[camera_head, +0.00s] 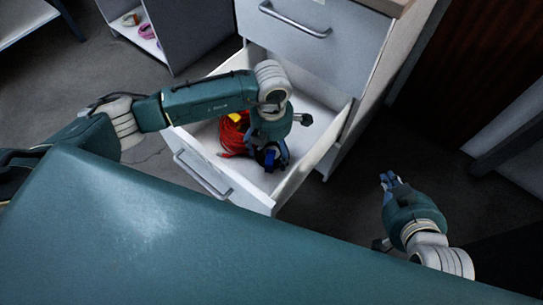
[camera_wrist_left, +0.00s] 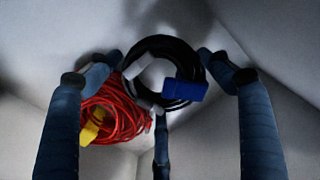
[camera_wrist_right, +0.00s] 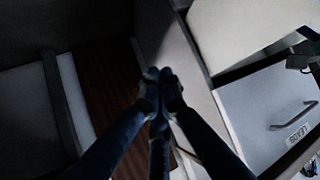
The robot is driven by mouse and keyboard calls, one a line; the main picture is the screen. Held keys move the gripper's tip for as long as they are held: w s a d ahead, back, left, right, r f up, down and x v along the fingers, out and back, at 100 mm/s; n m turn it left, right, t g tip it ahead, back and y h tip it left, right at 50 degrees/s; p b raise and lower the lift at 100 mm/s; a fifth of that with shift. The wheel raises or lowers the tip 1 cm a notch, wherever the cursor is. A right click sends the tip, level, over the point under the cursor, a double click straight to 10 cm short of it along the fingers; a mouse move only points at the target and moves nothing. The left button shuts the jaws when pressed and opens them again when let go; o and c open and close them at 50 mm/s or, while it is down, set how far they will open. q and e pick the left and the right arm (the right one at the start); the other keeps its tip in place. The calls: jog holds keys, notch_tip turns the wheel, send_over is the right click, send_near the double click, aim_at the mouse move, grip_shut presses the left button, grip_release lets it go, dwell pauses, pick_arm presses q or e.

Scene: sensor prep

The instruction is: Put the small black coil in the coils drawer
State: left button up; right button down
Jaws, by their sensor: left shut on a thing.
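The small black coil (camera_wrist_left: 186,56), with a blue tag and white ties, is between the fingertips of my left gripper (camera_wrist_left: 161,60), which is shut on it. In the head view my left gripper (camera_head: 270,155) reaches down inside the open drawer (camera_head: 320,105); its arm and fingers mostly hide the coil there. A red coil (camera_head: 231,136) with a yellow tag lies in this drawer, beside the black coil; it also shows in the left wrist view (camera_wrist_left: 125,112). I cannot tell whether the black coil touches the drawer floor. My right gripper (camera_wrist_right: 159,76) is shut and empty, outside the drawer at the right.
A closed drawer front (camera_head: 310,45) with a metal handle is above the open drawer. In the right wrist view a drawer label (camera_wrist_right: 298,135) reads LEADS. A grey shelf unit (camera_head: 180,35) with a pink item stands at the back left. Dark floor is clear around my right gripper.

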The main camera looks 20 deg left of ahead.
aim_at(271, 157)
pick_arm(q)
notch_tip(271, 157, down, 4)
jog(key=shift+r+b, duration=0.1)
jog(key=shift+b, duration=0.4)
pick_arm(e)
jog(key=w+a+r+t+y, duration=0.1)
jog(key=w+r+t, duration=0.2)
jog(key=r, duration=0.2)
jog(key=shift+w+a, duration=0.3)
jog(key=shift+w, duration=0.05)
jog(key=shift+r, duration=0.1)
pick_arm(q)
jog(key=shift+f, duration=0.2)
jog(key=o, duration=1.3)
pick_arm(e)
jog(key=shift+w+a+r, duration=0.1)
jog(key=shift+w+r, duration=0.1)
jog(key=shift+r, duration=0.05)
